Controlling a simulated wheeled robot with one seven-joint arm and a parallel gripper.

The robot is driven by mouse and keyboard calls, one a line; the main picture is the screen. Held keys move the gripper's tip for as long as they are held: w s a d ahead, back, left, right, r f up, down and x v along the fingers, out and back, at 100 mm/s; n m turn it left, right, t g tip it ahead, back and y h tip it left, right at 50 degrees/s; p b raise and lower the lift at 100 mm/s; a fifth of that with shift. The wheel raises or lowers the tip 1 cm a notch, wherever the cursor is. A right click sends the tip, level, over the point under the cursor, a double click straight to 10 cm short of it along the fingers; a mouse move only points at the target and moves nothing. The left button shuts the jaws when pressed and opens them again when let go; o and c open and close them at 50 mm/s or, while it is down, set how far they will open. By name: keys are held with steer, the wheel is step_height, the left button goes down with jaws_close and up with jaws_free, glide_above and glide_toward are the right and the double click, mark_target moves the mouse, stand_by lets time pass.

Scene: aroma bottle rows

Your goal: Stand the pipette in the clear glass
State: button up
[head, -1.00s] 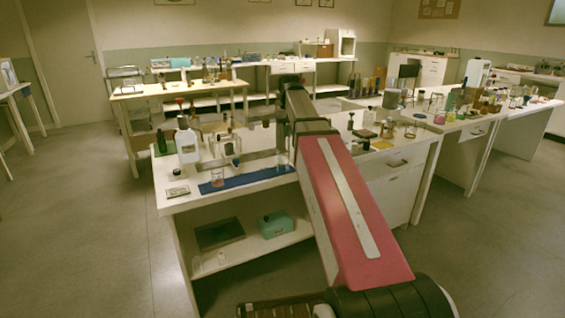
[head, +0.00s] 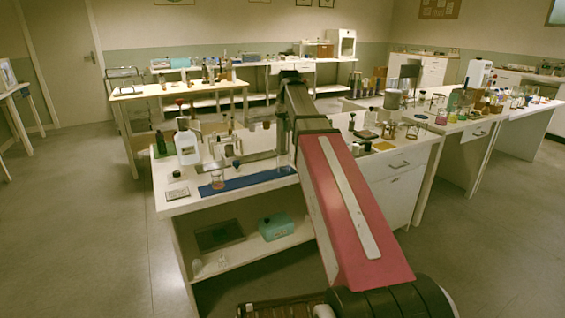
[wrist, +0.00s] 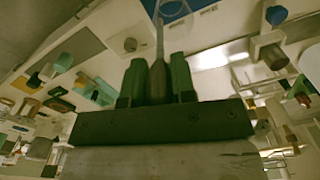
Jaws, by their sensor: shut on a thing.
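My gripper (wrist: 158,80) has two green fingers shut on the dark bulb end of the pipette (wrist: 159,40). The pipette's thin pale stem points away from the fingers, toward the top of the wrist view. A clear glass (wrist: 174,9) shows at the top edge of that view, by the far end of the stem. I cannot tell whether the tip is over it, beside it or inside. In the head view the clear glass (head: 217,181) stands upright on a blue mat (head: 255,180). There my fingers and the pipette cannot be made out clearly behind my arm.
A white bottle (head: 187,146) and a dark green bottle (head: 161,143) stand behind the glass, to its left. A blue-topped item (head: 236,164) is near the mat's back edge. A flat dish (head: 177,193) lies left of the mat. Several small bottles crowd the bench's right side.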

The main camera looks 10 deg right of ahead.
steer(key=shift+w+f, duration=0.35)
steer(key=shift+w, duration=0.1)
steer(key=shift+f, duration=3)
steer(key=o, duration=0.7)
steer(key=shift+c, duration=0.2)
steer(key=shift+r, duration=0.1)
step_height(320, 180, up, 11)
steer(key=shift+f, duration=0.15)
steer(key=shift+s, duration=0.15)
